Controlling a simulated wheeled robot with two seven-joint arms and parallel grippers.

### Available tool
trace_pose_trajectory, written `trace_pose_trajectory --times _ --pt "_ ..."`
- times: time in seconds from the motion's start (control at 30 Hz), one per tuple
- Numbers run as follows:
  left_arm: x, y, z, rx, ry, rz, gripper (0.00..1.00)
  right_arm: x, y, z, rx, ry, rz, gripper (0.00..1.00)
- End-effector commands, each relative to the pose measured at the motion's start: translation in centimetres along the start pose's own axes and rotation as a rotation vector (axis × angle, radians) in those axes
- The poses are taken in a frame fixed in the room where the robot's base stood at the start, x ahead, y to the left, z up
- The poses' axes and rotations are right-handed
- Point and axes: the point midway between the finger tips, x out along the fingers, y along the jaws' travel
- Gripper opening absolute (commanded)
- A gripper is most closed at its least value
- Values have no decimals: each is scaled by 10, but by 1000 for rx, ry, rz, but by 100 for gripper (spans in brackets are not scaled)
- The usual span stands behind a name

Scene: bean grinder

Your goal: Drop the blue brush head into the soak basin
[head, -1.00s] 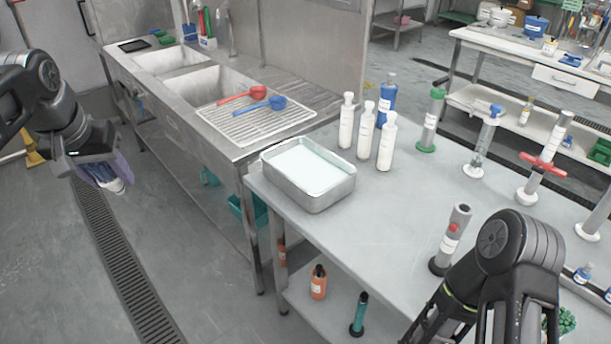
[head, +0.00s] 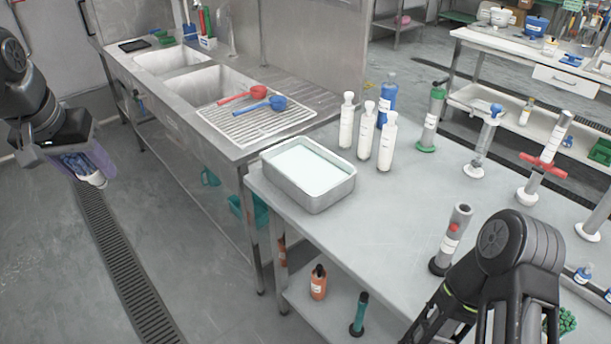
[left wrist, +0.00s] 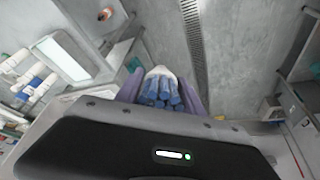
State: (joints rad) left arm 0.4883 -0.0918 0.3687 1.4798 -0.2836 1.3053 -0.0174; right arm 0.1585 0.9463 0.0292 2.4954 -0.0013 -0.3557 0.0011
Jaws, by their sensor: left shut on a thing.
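My left gripper (head: 85,165) is shut on the blue brush head (head: 76,161) at the left of the head view. It holds it over the floor, well to the left of the steel table. Its pale end points down and to the right. In the left wrist view the blue brush head (left wrist: 161,92) shows as a bundle of blue strands between the purple fingers. The soak basin (head: 318,202) is a metal tray of pale liquid on the near left corner of the table. Its liquid also shows in the left wrist view (left wrist: 64,57). My right gripper is not visible.
White bottles (head: 386,145) and a blue bottle (head: 389,98) stand behind the basin.

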Motion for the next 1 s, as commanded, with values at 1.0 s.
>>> trace_pose_trajectory --times 1.0 --pt "228 176 34 148 -3 62 6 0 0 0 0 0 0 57"
